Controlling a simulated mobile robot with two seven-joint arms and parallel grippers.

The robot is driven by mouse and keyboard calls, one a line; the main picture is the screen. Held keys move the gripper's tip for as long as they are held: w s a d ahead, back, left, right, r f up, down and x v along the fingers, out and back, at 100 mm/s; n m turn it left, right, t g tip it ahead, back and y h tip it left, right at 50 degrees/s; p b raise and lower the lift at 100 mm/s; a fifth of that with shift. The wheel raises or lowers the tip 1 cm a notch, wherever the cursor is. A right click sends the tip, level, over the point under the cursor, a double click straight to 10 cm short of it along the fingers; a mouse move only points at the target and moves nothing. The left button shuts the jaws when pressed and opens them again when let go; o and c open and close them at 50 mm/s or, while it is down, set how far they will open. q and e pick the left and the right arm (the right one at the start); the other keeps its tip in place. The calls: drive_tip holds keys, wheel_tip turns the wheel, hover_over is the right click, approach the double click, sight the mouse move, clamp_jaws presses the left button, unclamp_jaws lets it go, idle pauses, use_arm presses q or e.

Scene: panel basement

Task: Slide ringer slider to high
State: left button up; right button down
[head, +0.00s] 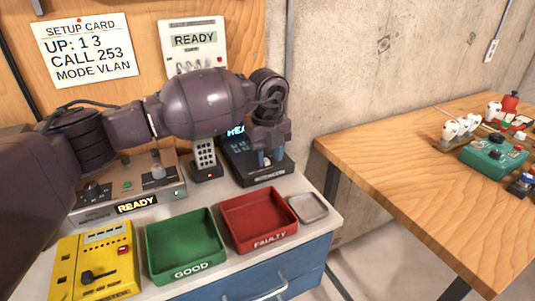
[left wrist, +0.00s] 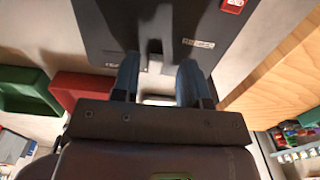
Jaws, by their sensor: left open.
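A dark desk device (head: 240,160) with a lit blue screen stands at the right end of the bench, behind the red tray. My left gripper (head: 270,160) is over its right part, fingers pointing down, and hides much of it. In the left wrist view, the device's dark face (left wrist: 110,30) fills the top, with a small pale label (left wrist: 198,43) too blurred to read. My left gripper (left wrist: 160,64) is open there, its two blue fingers apart beside the device's near edge. I cannot make out the ringer slider or its setting; contact is unclear. My right gripper is out of view.
A green GOOD tray (head: 187,278), a red FAULTY tray (head: 268,241) and a small metal dish (head: 322,207) line the front. A handset (head: 206,155) stands left of the device. A yellow box (head: 66,270) is front left. A wooden table (head: 400,165) is at right.

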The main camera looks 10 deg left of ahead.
sight(268, 159)
use_arm(q)
wheel_tip(268, 159, up, 11)
drive_tip(key=p, duration=0.1)
idle(0.5)
drive_tip(key=shift+f, duration=0.1)
